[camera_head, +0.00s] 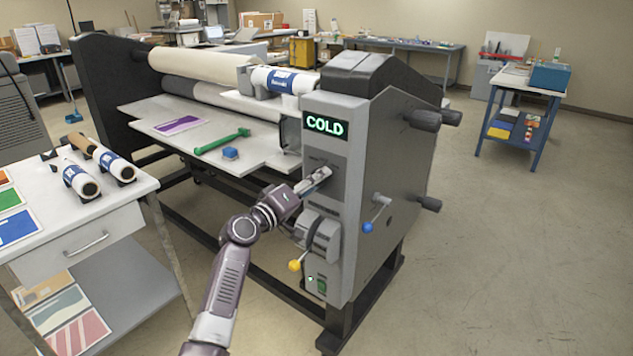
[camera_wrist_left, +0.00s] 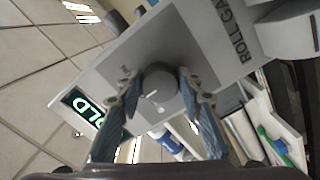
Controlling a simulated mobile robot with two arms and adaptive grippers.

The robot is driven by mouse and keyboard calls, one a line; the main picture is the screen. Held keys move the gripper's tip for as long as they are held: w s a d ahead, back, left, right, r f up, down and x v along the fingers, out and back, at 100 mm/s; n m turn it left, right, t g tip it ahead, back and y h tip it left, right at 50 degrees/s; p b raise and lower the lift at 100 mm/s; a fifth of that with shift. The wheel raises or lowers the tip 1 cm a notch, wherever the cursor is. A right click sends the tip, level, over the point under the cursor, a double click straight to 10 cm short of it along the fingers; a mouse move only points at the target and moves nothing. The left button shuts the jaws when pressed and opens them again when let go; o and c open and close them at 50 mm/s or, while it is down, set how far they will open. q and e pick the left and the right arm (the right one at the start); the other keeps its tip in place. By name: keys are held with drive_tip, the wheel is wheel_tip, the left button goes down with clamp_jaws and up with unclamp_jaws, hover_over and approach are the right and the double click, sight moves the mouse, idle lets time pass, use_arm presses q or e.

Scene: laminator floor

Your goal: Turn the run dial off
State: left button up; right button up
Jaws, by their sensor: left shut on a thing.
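The run dial (camera_wrist_left: 158,88) is a round grey knob on the laminator's light grey control panel, with a small white mark on it. My left gripper (camera_wrist_left: 157,82) is shut on the dial, with one blue-grey finger on each side of it. In the head view the left gripper (camera_head: 322,178) reaches the panel just below the green "COLD" display (camera_head: 327,125) and hides the dial. The display also shows in the left wrist view (camera_wrist_left: 84,107). My right gripper is not in view.
Below the gripper on the panel are a lever with a yellow knob (camera_head: 295,266) and a green switch (camera_head: 322,285). A crank with a blue knob (camera_head: 367,227) is on the right side. A side table (camera_head: 100,208) stands left.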

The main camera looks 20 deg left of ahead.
use_arm(q)
drive_tip(key=o, duration=1.1)
drive_tip(key=shift+s, duration=0.1)
drive_tip(key=v, duration=1.2)
